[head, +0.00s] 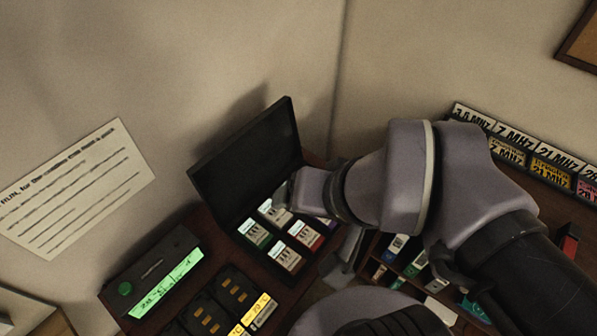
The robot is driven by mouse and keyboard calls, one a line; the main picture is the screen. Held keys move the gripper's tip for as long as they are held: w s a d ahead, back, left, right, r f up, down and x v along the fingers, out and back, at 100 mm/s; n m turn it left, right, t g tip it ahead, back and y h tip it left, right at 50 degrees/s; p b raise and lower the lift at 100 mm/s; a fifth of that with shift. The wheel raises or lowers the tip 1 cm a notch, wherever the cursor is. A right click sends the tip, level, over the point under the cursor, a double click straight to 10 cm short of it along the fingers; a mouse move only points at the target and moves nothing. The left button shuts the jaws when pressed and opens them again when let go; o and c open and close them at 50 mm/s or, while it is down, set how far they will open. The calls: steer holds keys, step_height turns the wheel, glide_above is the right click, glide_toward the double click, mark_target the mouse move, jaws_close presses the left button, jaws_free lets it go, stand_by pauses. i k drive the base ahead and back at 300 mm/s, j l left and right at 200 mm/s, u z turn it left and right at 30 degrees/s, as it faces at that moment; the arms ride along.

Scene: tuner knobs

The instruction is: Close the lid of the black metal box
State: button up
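The black metal box (256,263) sits on the dark red-brown surface near the corner, with several labelled cartridges in it: green, red and dark ones with white labels. Its lid (240,160) is open and stands up, leaning toward the wall behind. My gripper (298,193) comes in from the right, over the right part of the box and by the lid's lower right edge. I cannot tell whether it touches the lid. My arm hides the box's right side.
A device with a lit green display (166,284) stands at the front left, beside a black block with yellow labels (260,308). A rack of coloured cartridges (405,256) lies under my arm. Frequency signs (515,140) line the right wall. A paper note (80,190) hangs on the left wall.

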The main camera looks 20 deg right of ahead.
mark_target(236, 175)
steer(key=i+l+u, duration=0.1)
steer(key=l+u, duration=0.55)
steer(key=l, duration=0.15)
steer(key=i+l+u, duration=0.15)
steer(key=i+l, duration=0.25)
